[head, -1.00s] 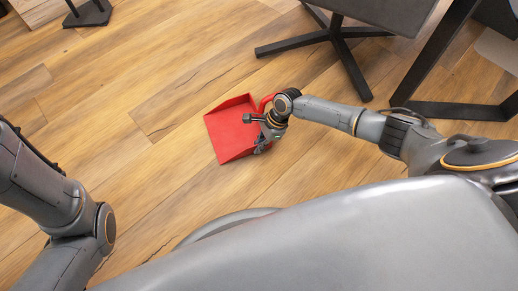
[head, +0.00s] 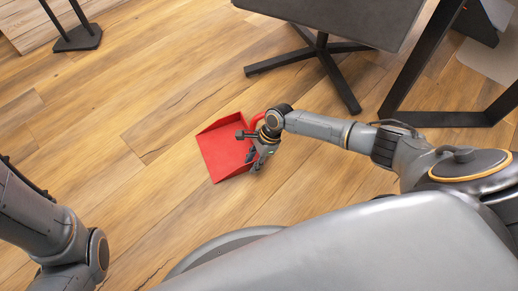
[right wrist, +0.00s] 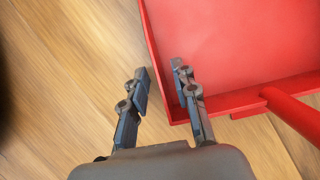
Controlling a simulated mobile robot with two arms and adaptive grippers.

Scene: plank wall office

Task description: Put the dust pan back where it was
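The red dust pan (head: 222,150) lies on the wood floor, left of my right gripper (head: 250,145) in the head view. In the right wrist view, the dust pan (right wrist: 235,50) fills the upper right, with its red handle (right wrist: 290,115) at the right. My right gripper (right wrist: 160,72) has its two fingers apart. The pan's side wall shows between and beyond the fingertips, with the right finger overlapping the pan. I see no clear contact between fingers and pan. My left arm shows at the left edge of the head view; its gripper is out of view.
A chair's dark star base (head: 322,50) stands above and right of the pan. A black table leg (head: 440,118) is at the right. A black stand base (head: 78,37) is at the upper left. The floor (head: 140,100) left of the pan is clear.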

